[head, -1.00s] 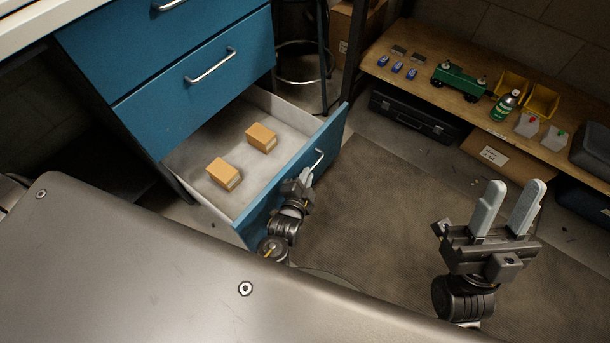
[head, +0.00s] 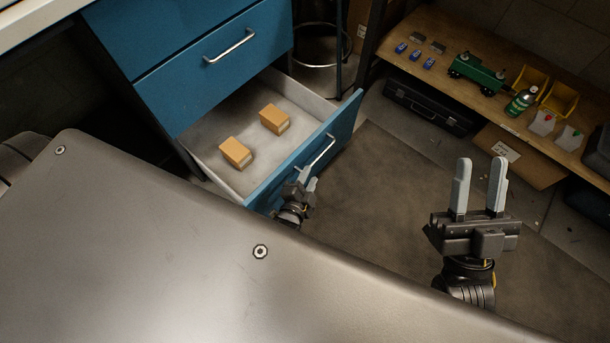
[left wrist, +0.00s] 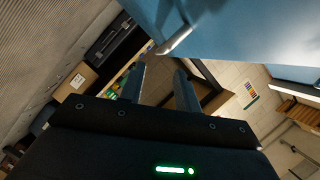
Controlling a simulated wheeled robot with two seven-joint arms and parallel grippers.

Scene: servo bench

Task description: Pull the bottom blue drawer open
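The bottom blue drawer (head: 345,125) stands pulled out well from the cabinet, with its inside showing. Its metal handle (head: 322,152) is on the front face and shows bare in the head view. My left gripper (head: 301,186) is just in front of and below the handle. In the left wrist view its two fingers (left wrist: 160,80) are apart with nothing between them, and the handle (left wrist: 178,40) lies beyond the fingertips. My right gripper (head: 480,165) is open and empty over the floor at the right.
Two small cardboard boxes, one nearer (head: 235,153) and one farther (head: 273,119), sit in the drawer. A closed blue drawer (head: 200,85) is above. A low wooden shelf (head: 455,95) at the back right holds a green toy vehicle (head: 478,72), a bottle and yellow bins. The floor mat (head: 390,190) is clear.

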